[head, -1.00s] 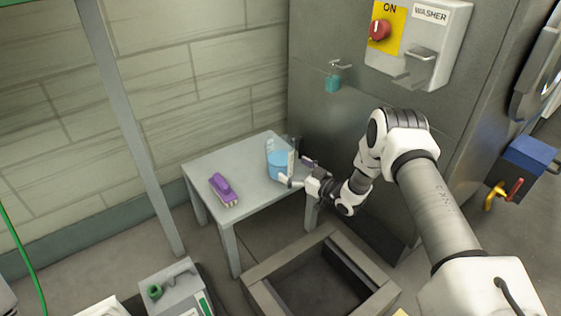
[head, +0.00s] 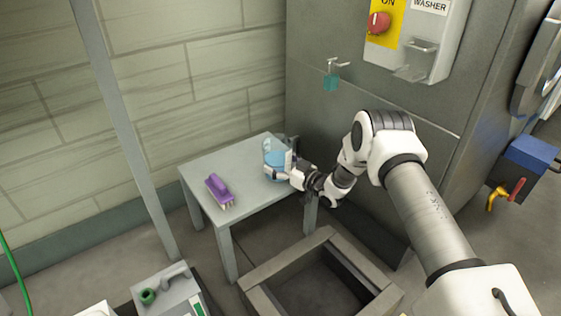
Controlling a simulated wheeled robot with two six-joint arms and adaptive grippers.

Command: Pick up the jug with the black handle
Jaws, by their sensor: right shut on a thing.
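A clear jug with blue content (head: 274,158) stands at the right corner of a small grey table (head: 236,168). My right gripper (head: 279,166) reaches in from the right and is shut on the jug, its fingers around the jug's side. The gripper covers part of the jug, and I cannot make out a black handle. The jug looks upright; whether its base touches the table is hard to tell. My left gripper is not in view.
A purple brush (head: 219,190) lies on the table's left part. A grey open frame (head: 320,283) is on the floor in front. A grey machine with a green cap (head: 148,296) stands lower left. A steel washer wall (head: 335,120) rises behind my right arm.

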